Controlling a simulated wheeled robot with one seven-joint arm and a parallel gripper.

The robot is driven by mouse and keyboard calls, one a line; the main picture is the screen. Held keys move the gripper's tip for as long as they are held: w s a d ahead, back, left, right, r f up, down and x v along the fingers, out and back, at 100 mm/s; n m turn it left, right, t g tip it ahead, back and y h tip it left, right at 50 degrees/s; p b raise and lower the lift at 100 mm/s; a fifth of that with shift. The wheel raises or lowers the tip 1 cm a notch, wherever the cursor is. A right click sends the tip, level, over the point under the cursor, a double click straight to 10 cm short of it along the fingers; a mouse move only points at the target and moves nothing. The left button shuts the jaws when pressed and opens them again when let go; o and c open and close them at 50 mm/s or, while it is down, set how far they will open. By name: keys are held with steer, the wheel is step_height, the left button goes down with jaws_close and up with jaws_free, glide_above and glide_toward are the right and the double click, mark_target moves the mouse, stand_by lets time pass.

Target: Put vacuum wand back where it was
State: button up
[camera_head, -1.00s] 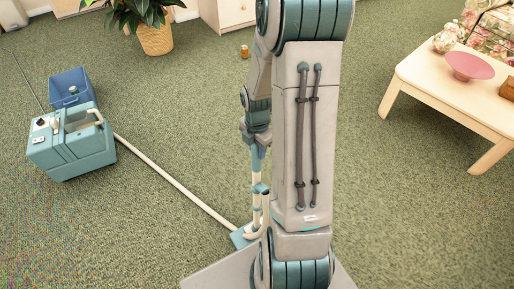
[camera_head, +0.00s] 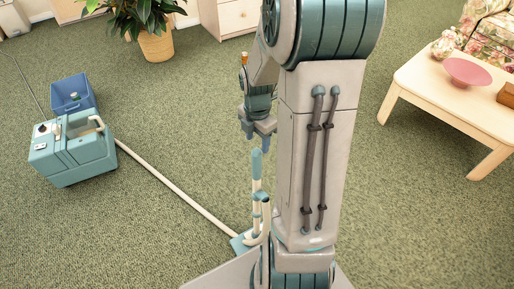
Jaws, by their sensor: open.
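The vacuum wand (camera_head: 257,172) stands upright, white with teal parts, just left of my arm. Its teal floor head (camera_head: 243,243) is on the carpet at the lower end, partly hidden by my arm and base. A pale hose runs from there along the carpet to the teal vacuum body (camera_head: 72,147) at left.
A blue bin (camera_head: 72,92) stands behind the vacuum body. A potted plant (camera_head: 156,44) and a pale cabinet (camera_head: 236,14) are at the back. A low wooden table (camera_head: 440,98) with a pink bowl (camera_head: 469,71) is at right. Open carpet lies between.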

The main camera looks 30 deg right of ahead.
step_height(320, 180, up, 4)
steer(key=shift+f, duration=0.25)
steer(key=shift+a+r, duration=0.15)
steer(key=shift+r, duration=0.1)
steer(key=s+a+r+m+t, duration=0.1)
steer(key=s+a+r+m, duration=0.3)
steer(key=m, duration=0.6)
steer(key=s+a+r+m+t, duration=0.1)
steer(key=s+a+r+m, duration=0.4)
steer(key=s+a+m, duration=0.3)
steer(key=m, duration=0.2)
steer(key=shift+a+r+m, duration=0.15)
steer(key=shift+a+m, duration=0.1)
steer(key=shift+m, duration=0.05)
steer(key=shift+s, duration=0.1)
